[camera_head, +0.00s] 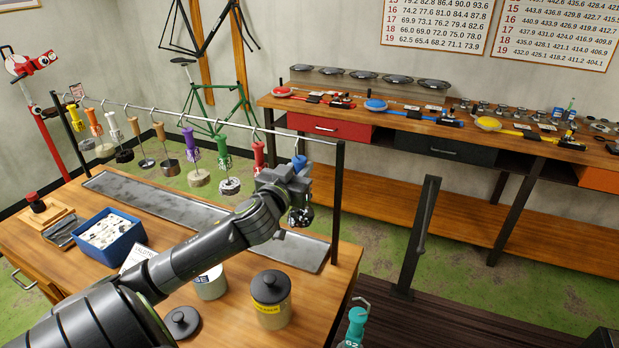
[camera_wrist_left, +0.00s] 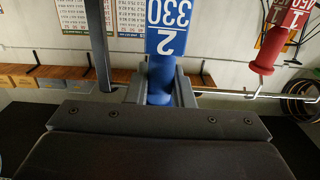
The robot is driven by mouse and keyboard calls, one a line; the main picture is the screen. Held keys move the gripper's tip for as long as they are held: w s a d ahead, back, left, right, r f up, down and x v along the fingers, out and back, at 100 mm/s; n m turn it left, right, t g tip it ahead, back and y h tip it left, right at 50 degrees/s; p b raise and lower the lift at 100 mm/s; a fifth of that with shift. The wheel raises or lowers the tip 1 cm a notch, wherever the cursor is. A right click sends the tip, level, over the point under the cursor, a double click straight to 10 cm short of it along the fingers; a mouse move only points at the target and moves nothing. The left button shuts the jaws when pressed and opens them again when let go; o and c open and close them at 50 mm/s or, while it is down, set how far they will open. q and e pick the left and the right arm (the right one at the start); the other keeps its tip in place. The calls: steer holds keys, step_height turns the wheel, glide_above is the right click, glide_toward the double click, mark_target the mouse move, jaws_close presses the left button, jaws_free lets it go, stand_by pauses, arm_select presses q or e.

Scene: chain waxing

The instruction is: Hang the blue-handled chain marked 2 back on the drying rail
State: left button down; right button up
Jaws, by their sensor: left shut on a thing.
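The blue handle (camera_head: 299,162) of the chain marked 2 is in my left gripper (camera_head: 292,182), near the right end of the drying rail (camera_head: 225,121). A dark chain bundle (camera_head: 300,215) hangs below the gripper. In the left wrist view the blue handle (camera_wrist_left: 161,75) stands between the jaws, its tag (camera_wrist_left: 168,28) reading 330 and 2 upside down. The rail (camera_wrist_left: 235,94) passes level with the handle there. I cannot tell whether the hook bears on the rail. My right gripper is not in view.
A red-handled chain (camera_head: 258,157) hangs just left of the blue one, with several other coloured handles further left. The rail's right post (camera_head: 337,205) is close on the right. A yellow-labelled jar (camera_head: 270,300), a blue bin (camera_head: 110,240) and a teal handle (camera_head: 356,325) are nearer.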

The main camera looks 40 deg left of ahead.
arm_select(q)
steer(key=shift+w+r, duration=0.1)
steer(key=shift+w+a, duration=0.1)
steer(key=shift+a, duration=0.25)
steer(key=shift+w+a+b, duration=0.2)
steer(key=shift+w+b, duration=0.05)
steer(key=shift+b, duration=0.15)
steer(key=shift+w+a, duration=0.1)
steer(key=shift+w, duration=0.25)
steer(key=shift+w+a+f+b, duration=0.15)
steer(key=shift+w+f+b, duration=0.2)
steer(key=shift+w+b, duration=0.25)
steer(key=shift+w+a+f+b, duration=0.25)
steer(key=shift+w+b, duration=0.2)
steer(key=shift+w, duration=0.25)
steer(key=shift+w+a+f+b, duration=0.1)
steer(key=shift+w+f+b, duration=0.3)
steer(key=shift+w+b, duration=0.2)
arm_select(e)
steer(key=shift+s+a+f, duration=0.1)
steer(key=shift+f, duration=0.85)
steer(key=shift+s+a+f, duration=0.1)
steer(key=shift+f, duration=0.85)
arm_select(q)
steer(key=shift+w, duration=0.1)
